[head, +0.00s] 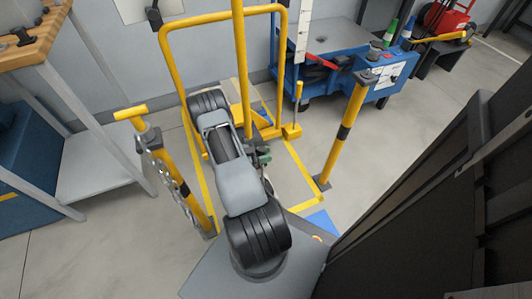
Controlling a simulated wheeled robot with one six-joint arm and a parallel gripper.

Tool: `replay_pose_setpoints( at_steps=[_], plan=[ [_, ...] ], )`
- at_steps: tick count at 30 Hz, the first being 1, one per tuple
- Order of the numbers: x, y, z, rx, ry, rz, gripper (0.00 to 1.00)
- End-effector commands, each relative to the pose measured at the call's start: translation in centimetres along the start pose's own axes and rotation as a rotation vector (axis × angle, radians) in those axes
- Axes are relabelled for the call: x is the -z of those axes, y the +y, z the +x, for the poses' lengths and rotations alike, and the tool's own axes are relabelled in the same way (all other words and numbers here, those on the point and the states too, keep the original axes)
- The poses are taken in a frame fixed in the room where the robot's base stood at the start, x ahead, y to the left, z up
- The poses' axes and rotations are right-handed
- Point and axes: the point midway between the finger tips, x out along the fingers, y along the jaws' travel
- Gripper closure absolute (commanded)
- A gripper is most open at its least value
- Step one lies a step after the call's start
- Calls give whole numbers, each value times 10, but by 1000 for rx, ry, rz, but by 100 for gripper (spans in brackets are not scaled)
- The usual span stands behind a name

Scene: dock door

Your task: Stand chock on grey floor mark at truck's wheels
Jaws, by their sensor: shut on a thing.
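My own arm reaches out from the bottom centre and covers the middle of the floor area. I cannot pick out the chock or the grey floor mark. A yellow wheeled-looking frame (224,22) with a tall hoop stands behind my arm, and its wheels are not clear. A small dark, greenish piece (263,155) shows at my arm's right edge; I cannot tell what it is.
Yellow posts stand left (176,175) and right (345,133) of a yellow floor outline (302,172). A chain hangs by the left post. A blue cart (352,66) is at the back right, a wooden-topped bench (38,45) at the left. A dark panel fills the right.

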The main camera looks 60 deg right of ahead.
Motion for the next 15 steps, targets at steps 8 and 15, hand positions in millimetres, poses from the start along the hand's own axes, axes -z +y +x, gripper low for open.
replay_pose_setpoints(
  at_steps=[8,15],
  plan=[
    [0,-1,0,0,3,3,100],
    [-5,0,0,0,0,1,63]
  ],
)
